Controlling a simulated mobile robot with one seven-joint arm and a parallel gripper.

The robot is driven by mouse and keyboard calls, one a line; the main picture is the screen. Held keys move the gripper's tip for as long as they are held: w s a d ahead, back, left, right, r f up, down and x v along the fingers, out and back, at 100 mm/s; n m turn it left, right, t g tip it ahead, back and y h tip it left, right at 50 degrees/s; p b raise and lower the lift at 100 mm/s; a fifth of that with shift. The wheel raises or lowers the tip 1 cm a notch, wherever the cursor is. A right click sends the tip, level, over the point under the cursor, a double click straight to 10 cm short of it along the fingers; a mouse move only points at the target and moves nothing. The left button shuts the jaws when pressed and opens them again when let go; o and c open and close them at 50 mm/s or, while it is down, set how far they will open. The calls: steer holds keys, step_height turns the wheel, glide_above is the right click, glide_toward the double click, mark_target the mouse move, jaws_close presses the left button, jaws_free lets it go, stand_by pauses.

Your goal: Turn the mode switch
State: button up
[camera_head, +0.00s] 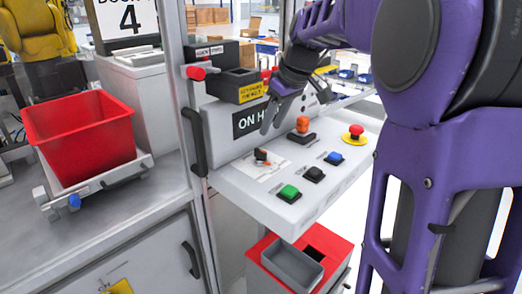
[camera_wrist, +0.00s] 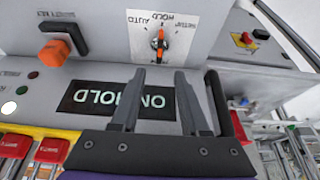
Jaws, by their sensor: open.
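The mode switch (camera_head: 262,156) is a small black knob with orange marking on a white label plate, at the left of the sloped control panel. In the wrist view the switch (camera_wrist: 160,42) stands just beyond the fingertips, with AUTO and other lettering around it. My gripper (camera_head: 272,127) is open and empty above the panel, in front of the ON HOLD display (camera_head: 248,121). In the wrist view the two fingers of my gripper (camera_wrist: 158,76) are apart and point toward the switch without touching it. No part of the switch is hidden in the wrist view.
The panel (camera_head: 228,182) also carries a green button (camera_head: 289,192), black button (camera_head: 314,174), blue button (camera_head: 334,158), orange control (camera_head: 302,124) and red emergency stop (camera_head: 356,131). A black handle (camera_head: 194,140) and post stand left. A red bin (camera_head: 80,130) sits farther left.

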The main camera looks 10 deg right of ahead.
mark_target(261, 150)
steer(key=b+x, duration=0.1)
steer(key=x, duration=0.8)
steer(key=shift+w+f, duration=0.1)
steer(key=shift+f, duration=0.1)
jaws_close()
